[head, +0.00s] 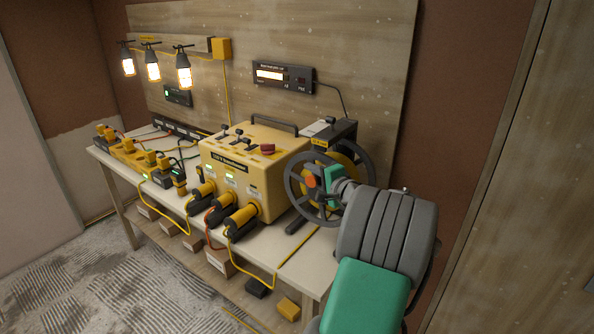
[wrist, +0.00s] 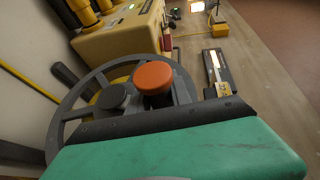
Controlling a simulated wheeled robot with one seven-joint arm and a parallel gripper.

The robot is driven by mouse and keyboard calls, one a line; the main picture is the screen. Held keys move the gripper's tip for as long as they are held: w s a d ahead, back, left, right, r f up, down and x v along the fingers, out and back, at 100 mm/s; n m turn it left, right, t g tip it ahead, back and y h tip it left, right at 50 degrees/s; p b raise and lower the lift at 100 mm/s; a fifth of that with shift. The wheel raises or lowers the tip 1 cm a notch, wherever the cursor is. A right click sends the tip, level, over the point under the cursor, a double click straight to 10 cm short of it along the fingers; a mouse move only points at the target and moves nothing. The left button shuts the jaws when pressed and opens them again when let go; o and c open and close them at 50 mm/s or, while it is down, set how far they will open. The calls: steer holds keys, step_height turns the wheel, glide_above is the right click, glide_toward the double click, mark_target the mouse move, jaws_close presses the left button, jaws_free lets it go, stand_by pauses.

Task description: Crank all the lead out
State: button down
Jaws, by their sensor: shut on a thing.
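A cable reel with a grey spoked hand wheel (head: 290,178) stands at the right end of the bench. Its yellow drum (head: 345,165) shows behind the wheel. The wheel carries an orange crank knob (head: 312,182), seen close up in the wrist view (wrist: 153,76). My gripper (head: 326,180) is at the wheel, shut on the orange crank knob; the fingertips are mostly hidden. A yellow lead (head: 297,252) runs from near the reel across the bench top; it also shows in the wrist view (wrist: 22,80). How much lead is on the drum is hidden.
A yellow power box (head: 270,185) with plugs in its front stands left of the reel. A display unit (head: 284,76) and lit lamps (head: 153,70) hang on the board behind. Boxes (head: 218,262) lie under the bench (head: 318,277). The floor in front is open.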

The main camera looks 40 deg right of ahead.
steer(key=shift+w+a+f+b, duration=0.15)
steer(key=shift+w+f+b, duration=0.05)
steer(key=shift+w, duration=0.3)
steer(key=shift+w+a+f+b, duration=0.1)
steer(key=shift+w+f+b, duration=0.1)
steer(key=shift+w, duration=0.3)
steer(key=shift+f, duration=0.15)
steer(key=c, duration=1.5)
jaws_free()
steer(key=shift+f, duration=0.1)
steer(key=o, duration=0.3)
steer(key=shift+w, duration=0.15)
steer(key=shift+o, duration=0.2)
steer(key=shift+d+r, duration=0.1)
steer(key=shift+r, duration=0.15)
steer(key=shift+r, duration=0.1)
